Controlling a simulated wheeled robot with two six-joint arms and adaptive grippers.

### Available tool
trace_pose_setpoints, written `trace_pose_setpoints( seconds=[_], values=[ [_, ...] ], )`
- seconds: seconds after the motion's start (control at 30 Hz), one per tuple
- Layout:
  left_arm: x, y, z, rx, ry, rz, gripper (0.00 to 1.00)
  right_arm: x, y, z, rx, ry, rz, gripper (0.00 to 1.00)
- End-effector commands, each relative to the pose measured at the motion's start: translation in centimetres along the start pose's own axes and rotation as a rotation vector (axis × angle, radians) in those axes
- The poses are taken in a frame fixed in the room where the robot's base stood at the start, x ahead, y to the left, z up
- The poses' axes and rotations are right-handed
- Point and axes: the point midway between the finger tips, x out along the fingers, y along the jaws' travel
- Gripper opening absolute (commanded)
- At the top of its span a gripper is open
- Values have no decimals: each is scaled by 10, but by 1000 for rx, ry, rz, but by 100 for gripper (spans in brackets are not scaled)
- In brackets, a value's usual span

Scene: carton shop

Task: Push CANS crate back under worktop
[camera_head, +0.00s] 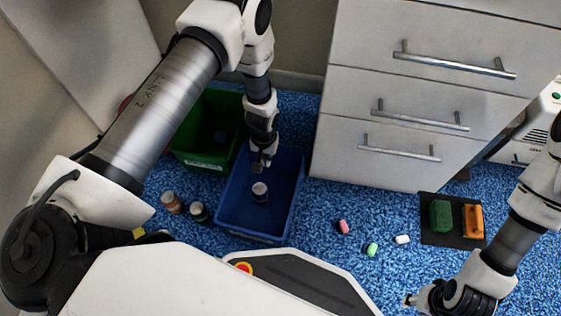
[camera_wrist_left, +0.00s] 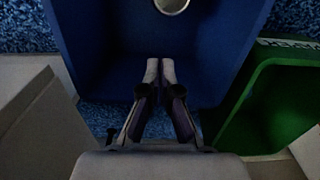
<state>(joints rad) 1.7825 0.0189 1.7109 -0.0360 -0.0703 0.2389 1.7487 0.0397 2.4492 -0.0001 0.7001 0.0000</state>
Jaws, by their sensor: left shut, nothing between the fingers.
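A blue crate (camera_head: 250,236) stands on the blue speckled floor in the head view, with one can (camera_head: 260,190) inside; I cannot read a label on it. In the left wrist view the blue crate (camera_wrist_left: 105,62) fills the middle, and the can (camera_wrist_left: 172,5) shows at the top edge. My left gripper (camera_head: 262,166) points down at the crate's far end; its fingers (camera_wrist_left: 160,66) are together and empty. Whether they touch the crate is unclear. My right gripper (camera_head: 409,299) is low at the right, away from the crate, its fingers too small to judge.
A green crate (camera_head: 200,163) stands directly left of the blue one. Two jars (camera_head: 171,202) (camera_head: 199,212) stand on the floor at left. A white drawer unit (camera_head: 400,110) is at right. Small pieces (camera_head: 343,227) and a dark mat (camera_head: 430,236) with two blocks lie at right.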

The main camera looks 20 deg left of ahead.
Motion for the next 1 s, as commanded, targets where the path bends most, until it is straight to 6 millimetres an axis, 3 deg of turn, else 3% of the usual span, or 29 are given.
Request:
trace_pose_setpoints(
  seconds=[0.03, 0.17, 0.27, 0.63, 0.8, 1.0],
  values=[
    [10, 1, -7, -4, 2, -1, 0, 12, 0, 0, 0, 0, 0, 40],
    [16, 2, -11, -9, -1, -2, 0, 14, 0, 0, 1, 1, 0, 40],
    [32, 2, -10, -9, -2, -2, 0, 23, 0, -1, 2, 2, 0, 40],
    [114, 2, -10, -9, -2, -2, 0, 73, 2, -4, 12, 9, 1, 40],
    [110, 1, -40, -9, 3, -1, 0, 92, 2, -6, 12, 17, 2, 40],
    [105, 1, -50, -8, -1, -2, 0, 96, 2, -10, 6, 25, 4, 40]
  ],
)
